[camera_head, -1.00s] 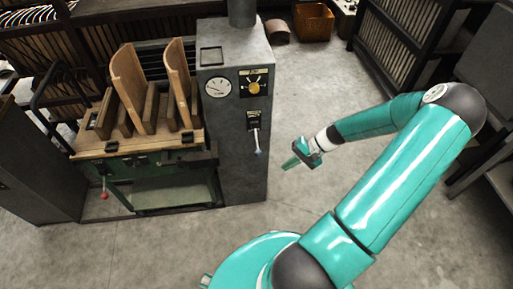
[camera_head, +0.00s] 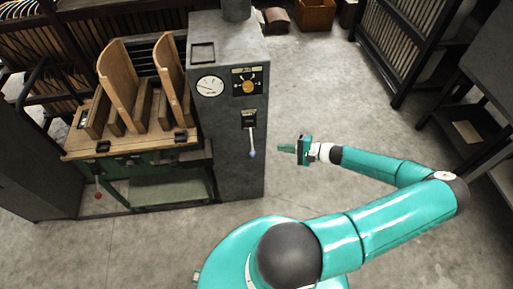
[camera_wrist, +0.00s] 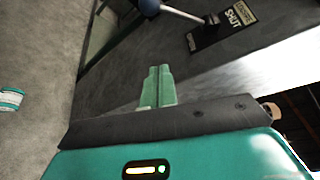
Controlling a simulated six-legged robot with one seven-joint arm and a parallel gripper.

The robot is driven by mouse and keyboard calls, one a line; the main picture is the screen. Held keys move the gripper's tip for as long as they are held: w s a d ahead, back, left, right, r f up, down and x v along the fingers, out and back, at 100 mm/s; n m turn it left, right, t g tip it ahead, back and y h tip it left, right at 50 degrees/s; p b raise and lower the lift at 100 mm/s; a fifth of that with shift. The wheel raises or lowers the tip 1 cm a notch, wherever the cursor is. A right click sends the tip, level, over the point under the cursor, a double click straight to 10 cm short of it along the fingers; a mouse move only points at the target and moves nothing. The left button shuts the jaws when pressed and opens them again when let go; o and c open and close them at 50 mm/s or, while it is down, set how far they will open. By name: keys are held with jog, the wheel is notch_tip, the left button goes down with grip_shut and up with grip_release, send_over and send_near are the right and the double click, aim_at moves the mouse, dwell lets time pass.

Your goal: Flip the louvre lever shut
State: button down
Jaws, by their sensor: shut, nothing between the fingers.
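The louvre lever (camera_head: 252,143) is on the front of the grey cabinet (camera_head: 230,170), below the gauge and the yellow knob. It hangs down from a black plate (camera_head: 249,119) and ends in a bluish ball. In the wrist view the lever (camera_wrist: 183,13) crosses the top edge, with its dark blue ball (camera_wrist: 149,7) partly cut off. A label plate (camera_wrist: 222,27) beside its pivot reads SHUT. My gripper (camera_head: 281,148) is shut and empty, to the right of the lever and apart from it. In the wrist view its green fingertips (camera_wrist: 158,73) lie together, below the lever.
A round gauge (camera_head: 210,86) and a yellow knob (camera_head: 248,87) sit above the lever. Left of the cabinet stands a green-framed bench (camera_head: 130,150) with upright wooden boards and a red-balled lever (camera_head: 97,193). The floor (camera_head: 340,100) right of the cabinet is clear.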

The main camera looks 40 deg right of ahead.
aim_at(252, 141)
jog(key=w+a, duration=0.5)
jog(key=a, duration=0.2)
jog(key=shift+w+a+f, duration=0.15)
jog(key=shift+w+a, duration=0.1)
jog(key=shift+w, duration=0.15)
dwell(0.4)
dwell(0.3)
